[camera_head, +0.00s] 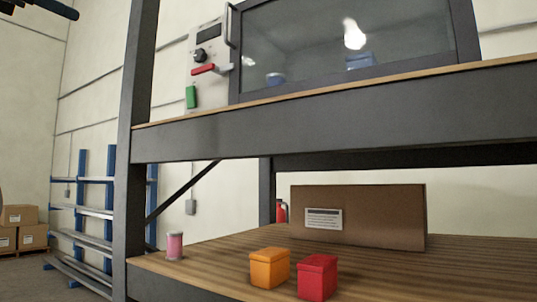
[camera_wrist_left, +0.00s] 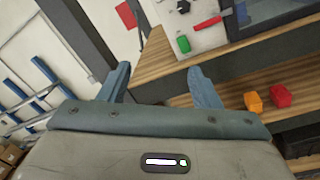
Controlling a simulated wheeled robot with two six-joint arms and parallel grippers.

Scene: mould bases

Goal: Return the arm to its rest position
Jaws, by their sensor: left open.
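My left gripper (camera_head: 45,6) shows only in part, dark and high at the top left edge of the head view, clear of the shelf rack. In the left wrist view its two blue-grey fingers (camera_wrist_left: 160,84) stand wide apart with nothing between them. The gripper is open and empty. Behind the fingers in that view are the wooden shelf edges and the wall. My right gripper does not show in either view.
A dark rack post (camera_head: 138,100) and upper shelf beam (camera_head: 330,115) stand right of the gripper. The upper shelf bears a glass-fronted cabinet (camera_head: 350,45). Below are a pink jar (camera_head: 175,246), orange box (camera_head: 269,268), red box (camera_head: 317,277) and cardboard box (camera_head: 380,215).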

